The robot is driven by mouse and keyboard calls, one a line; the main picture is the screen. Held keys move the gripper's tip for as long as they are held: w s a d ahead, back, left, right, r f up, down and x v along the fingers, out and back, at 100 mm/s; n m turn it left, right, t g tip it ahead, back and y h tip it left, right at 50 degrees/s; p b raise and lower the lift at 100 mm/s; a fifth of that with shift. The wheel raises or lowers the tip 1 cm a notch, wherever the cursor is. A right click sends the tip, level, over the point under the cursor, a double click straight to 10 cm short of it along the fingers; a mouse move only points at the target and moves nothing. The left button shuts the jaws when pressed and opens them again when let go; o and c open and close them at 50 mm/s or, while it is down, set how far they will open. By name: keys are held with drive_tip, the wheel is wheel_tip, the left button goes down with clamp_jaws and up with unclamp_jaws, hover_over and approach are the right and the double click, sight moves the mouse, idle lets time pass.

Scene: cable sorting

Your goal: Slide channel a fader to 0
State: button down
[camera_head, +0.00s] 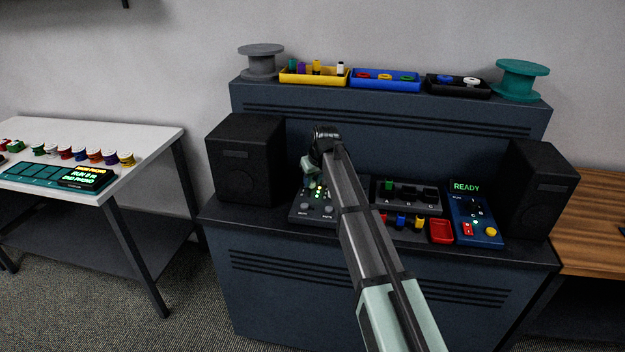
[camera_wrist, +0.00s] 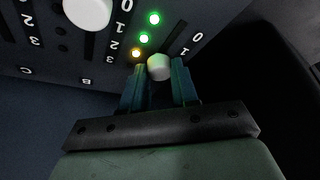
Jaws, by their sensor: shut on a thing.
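My gripper (camera_wrist: 159,78) is shut on a white fader knob (camera_wrist: 158,67), one finger on each side. The knob is on the column beyond the printed C and B, apparently channel A; its letter is hidden. It sits past the printed 1 on the scale at its right, away from the 0; lower marks are hidden by a finger. Another white fader knob (camera_wrist: 87,12) stands at left, close to the top of its slot. In the head view my gripper (camera_head: 314,172) reaches down over the back of the dark fader panel (camera_head: 300,207), its fingertips hard to make out.
Green and orange lights (camera_wrist: 144,38) glow between the columns. Black speakers (camera_head: 245,158) (camera_head: 543,188) flank the console. Bins (camera_head: 313,82) and spools line the shelf.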

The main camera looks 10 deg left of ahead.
sight(307, 194)
drive_tip(key=shift+s, duration=2.35)
drive_tip(key=c, duration=0.9)
unclamp_jaws()
drive_tip(key=shift+o, duration=0.2)
drive_tip(key=v, duration=1.3)
drive_tip(key=shift+s+r, duration=0.15)
drive_tip(key=shift+r, duration=0.2)
drive_tip(key=shift+d, duration=0.1)
